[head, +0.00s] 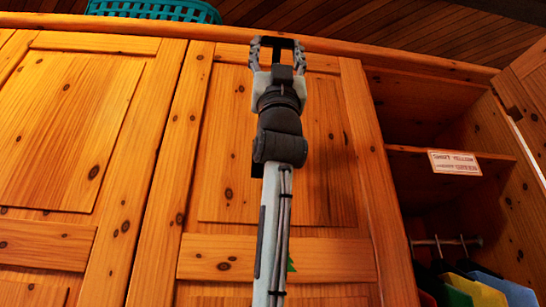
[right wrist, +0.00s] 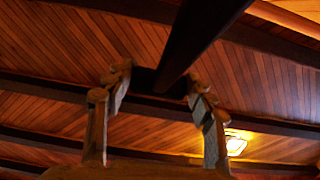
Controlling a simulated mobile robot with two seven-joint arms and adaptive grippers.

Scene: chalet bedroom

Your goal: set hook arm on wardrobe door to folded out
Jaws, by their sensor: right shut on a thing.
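My right gripper (head: 277,44) is raised at the top of the middle wardrobe door (head: 228,140), near its upper edge. Its two fingers are closed on a dark bar that looks like the hook arm (right wrist: 203,32). In the right wrist view, my right gripper (right wrist: 157,84) has its fingertips on either side of the bar's lower end, and the bar runs up and to the right from there. In the head view, only a small dark piece shows between the fingers. The hook arm's mount and its angle to the door are not clear. My left gripper is not in view.
The right compartment of the wardrobe stands open, with a labelled shelf (head: 455,162) and hanging clothes (head: 475,290). An open door (head: 529,100) is at the far right. A teal basket (head: 152,10) sits on top. A lamp (right wrist: 236,144) glows on the wooden ceiling.

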